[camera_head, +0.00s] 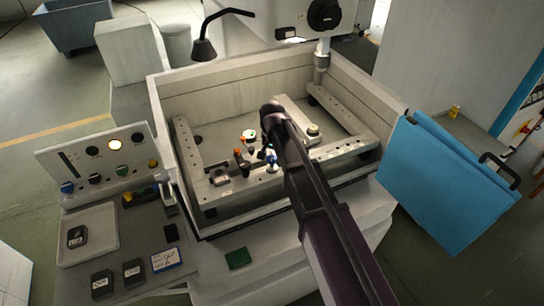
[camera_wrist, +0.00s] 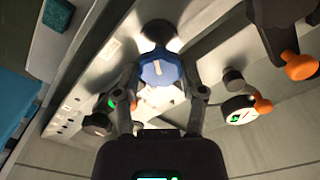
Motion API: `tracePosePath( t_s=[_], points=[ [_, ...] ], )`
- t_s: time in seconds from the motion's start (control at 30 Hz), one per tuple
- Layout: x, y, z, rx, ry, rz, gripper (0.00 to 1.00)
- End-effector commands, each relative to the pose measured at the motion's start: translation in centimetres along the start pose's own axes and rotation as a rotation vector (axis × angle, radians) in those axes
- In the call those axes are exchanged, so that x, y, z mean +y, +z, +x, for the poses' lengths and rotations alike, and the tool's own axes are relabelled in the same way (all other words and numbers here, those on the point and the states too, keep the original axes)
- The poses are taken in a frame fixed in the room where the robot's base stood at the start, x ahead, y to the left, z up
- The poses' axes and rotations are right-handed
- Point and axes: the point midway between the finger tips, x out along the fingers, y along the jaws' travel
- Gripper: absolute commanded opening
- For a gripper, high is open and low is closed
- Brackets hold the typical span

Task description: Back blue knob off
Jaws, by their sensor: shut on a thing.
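The blue knob (camera_wrist: 160,72) has a pale mark on its face and sits between the fingers of my gripper (camera_wrist: 160,97) in the wrist view. The fingers are shut on it from both sides. In the head view the blue knob (camera_head: 271,156) shows as a small blue spot at the front rail inside the machine tank, and my gripper (camera_head: 268,150) is partly hidden there by my arm. The knob's lower part and its mount are hard to make out.
A round dial (camera_wrist: 238,110) with an orange knob is close to the right finger. Another dark round part (camera_wrist: 97,124) is near the left finger. The tank wall (camera_head: 225,75) surrounds the work area. A blue panel (camera_head: 445,185) stands at right, a control panel (camera_head: 100,165) at left.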

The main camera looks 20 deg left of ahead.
Motion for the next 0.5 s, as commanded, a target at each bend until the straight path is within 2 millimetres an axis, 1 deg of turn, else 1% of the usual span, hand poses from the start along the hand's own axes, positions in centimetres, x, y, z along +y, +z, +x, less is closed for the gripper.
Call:
tracePosePath(
  t_s=[0.5],
  points=[
    [0.04,0.15,0.05,-0.003,0.002,0.473,0.06]
  ],
)
